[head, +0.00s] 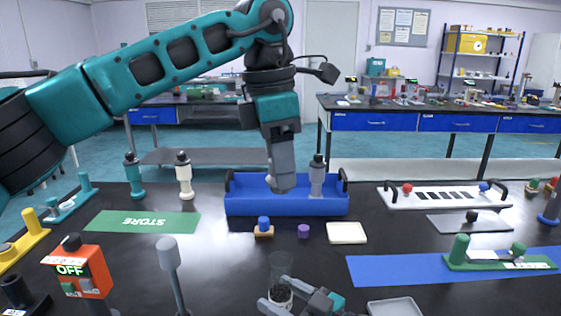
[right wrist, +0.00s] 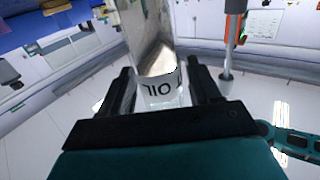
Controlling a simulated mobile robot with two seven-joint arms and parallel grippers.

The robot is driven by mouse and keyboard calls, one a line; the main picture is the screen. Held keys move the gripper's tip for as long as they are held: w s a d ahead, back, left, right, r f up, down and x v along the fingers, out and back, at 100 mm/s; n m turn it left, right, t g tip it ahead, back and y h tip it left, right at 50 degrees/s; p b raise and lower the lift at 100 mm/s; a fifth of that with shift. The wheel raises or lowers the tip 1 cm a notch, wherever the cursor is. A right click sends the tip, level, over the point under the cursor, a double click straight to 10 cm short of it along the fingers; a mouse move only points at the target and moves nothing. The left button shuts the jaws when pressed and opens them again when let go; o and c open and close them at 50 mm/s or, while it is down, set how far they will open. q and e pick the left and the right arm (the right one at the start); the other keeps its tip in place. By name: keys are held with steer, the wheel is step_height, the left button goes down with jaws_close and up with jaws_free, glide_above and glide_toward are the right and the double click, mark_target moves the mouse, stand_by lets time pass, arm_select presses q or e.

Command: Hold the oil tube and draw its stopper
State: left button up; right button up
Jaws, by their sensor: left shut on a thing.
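The oil tube (head: 281,266) is clear and stands at the front middle of the table. In the right wrist view its white label (right wrist: 160,91) shows the letters upside down. My right gripper (head: 278,300) has its fingers on both sides of the tube, seemingly with narrow gaps, so it looks open around it. No stopper shows in the tube's mouth.
The blue tray (head: 255,205) holds a grey bottle (head: 317,178). A purple piece (head: 303,231), a blue knob on a wooden base (head: 263,228) and a cream dish (head: 346,233) lie between tray and tube. A grey-headed rod (head: 168,252) stands left of the tube.

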steer(key=shift+o, duration=1.4)
